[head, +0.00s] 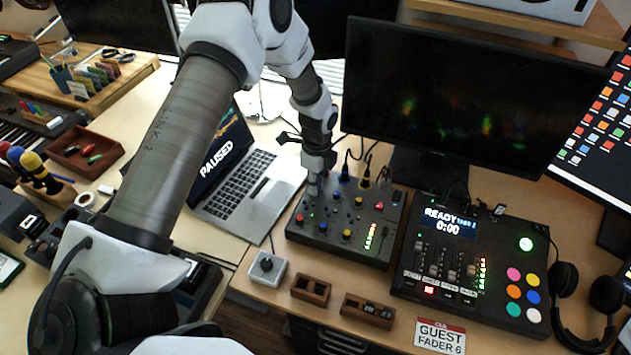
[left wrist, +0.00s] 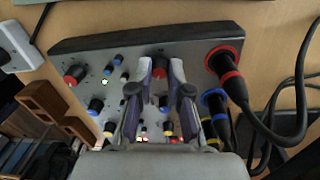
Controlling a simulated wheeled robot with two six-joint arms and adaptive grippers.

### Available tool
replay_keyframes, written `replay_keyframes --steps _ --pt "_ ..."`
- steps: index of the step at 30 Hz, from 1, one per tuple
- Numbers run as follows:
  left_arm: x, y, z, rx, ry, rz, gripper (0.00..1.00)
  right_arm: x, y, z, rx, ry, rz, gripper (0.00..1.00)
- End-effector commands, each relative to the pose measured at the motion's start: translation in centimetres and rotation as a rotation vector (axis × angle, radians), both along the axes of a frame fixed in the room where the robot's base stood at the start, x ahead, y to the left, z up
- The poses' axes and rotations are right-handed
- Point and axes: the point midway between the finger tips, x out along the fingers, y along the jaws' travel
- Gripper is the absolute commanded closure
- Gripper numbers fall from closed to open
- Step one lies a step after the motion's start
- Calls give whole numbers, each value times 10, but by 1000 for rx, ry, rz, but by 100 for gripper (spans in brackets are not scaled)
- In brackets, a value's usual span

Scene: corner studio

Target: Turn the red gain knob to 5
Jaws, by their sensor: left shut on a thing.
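The grey mixer panel (head: 345,245) lies flat on the desk, with several coloured knobs on its top. My left gripper (head: 313,187) reaches down from above to the panel's left far part. In the left wrist view its fingers (left wrist: 161,72) are shut around a red-topped dark knob (left wrist: 160,62) near the panel's edge. The fingers hide the knob in the head view, and its pointer and scale cannot be read. Another red knob (left wrist: 76,73) stands apart from the fingers. My right gripper is not in view.
Cable plugs stand beside the gripper, including a red-ringed plug (left wrist: 226,62). A laptop (head: 245,180) reading PAUSED lies left. A fader console (head: 470,262) stands right, with a GUEST FADER 6 card (head: 440,337) in front. Small wooden trays (head: 311,289) lie before the panel.

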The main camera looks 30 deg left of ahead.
Motion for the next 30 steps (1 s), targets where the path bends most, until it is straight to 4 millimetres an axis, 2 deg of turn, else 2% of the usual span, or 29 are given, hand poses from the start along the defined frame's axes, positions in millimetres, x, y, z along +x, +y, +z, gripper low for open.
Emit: replay_keyframes --steps 30 --pt "-1 1 1 1 2 943 100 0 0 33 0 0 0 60"
